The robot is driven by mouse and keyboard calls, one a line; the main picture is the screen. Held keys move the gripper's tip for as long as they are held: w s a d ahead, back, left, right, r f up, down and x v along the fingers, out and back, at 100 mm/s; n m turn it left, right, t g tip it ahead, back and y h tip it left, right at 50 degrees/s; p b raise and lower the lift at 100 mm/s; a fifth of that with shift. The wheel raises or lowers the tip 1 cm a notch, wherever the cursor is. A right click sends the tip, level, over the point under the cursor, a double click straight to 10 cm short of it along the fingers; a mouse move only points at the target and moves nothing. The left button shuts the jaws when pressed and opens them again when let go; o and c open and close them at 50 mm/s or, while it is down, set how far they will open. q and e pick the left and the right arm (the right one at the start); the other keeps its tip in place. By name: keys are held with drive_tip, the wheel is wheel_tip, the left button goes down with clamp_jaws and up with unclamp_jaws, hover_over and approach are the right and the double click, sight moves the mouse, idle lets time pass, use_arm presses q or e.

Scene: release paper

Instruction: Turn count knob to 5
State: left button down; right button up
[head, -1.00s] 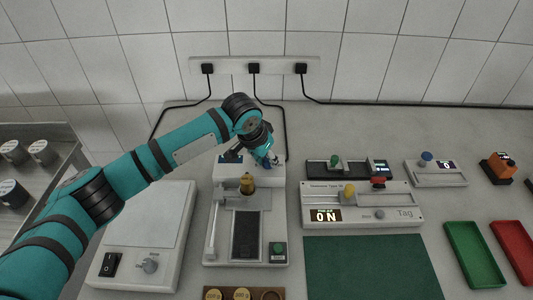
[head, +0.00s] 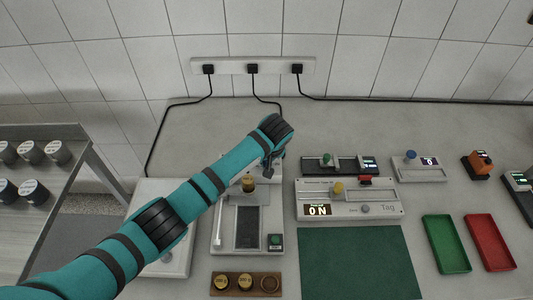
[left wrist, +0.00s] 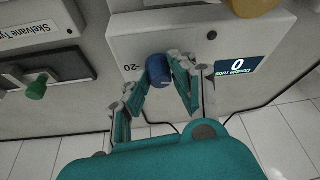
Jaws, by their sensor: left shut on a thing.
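The count knob (left wrist: 158,69) is blue and sits on the front of a pale grey unit (left wrist: 140,32) in the left wrist view. A "-20" mark is printed beside it. The unit's small display (left wrist: 236,66) reads 0, with small text like "Double rubs". My left gripper (left wrist: 160,85) is shut on the blue knob, with fingers on both sides of it. In the head view my left arm reaches over the tester (head: 262,215), and its own wrist mostly hides the gripper and the knob.
A brass weight (head: 249,184) stands on the tester. To its right are a unit with a green knob (head: 326,159), a unit with a yellow knob (head: 338,188), and another blue-knobbed unit (head: 411,156). A green mat (head: 357,262) lies in front. Green (head: 446,244) and red (head: 490,242) trays stand right.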

use_arm(q)
drive_tip(key=shift+n+y+p, duration=0.3)
drive_tip(key=shift+n+y, duration=0.1)
drive_tip(key=shift+n, duration=0.6)
drive_tip(key=shift+w, duration=0.1)
drive_tip(key=c, duration=1.1)
unclamp_jaws()
drive_tip(key=shift+d+r, duration=0.1)
drive_tip(key=v, duration=1.2)
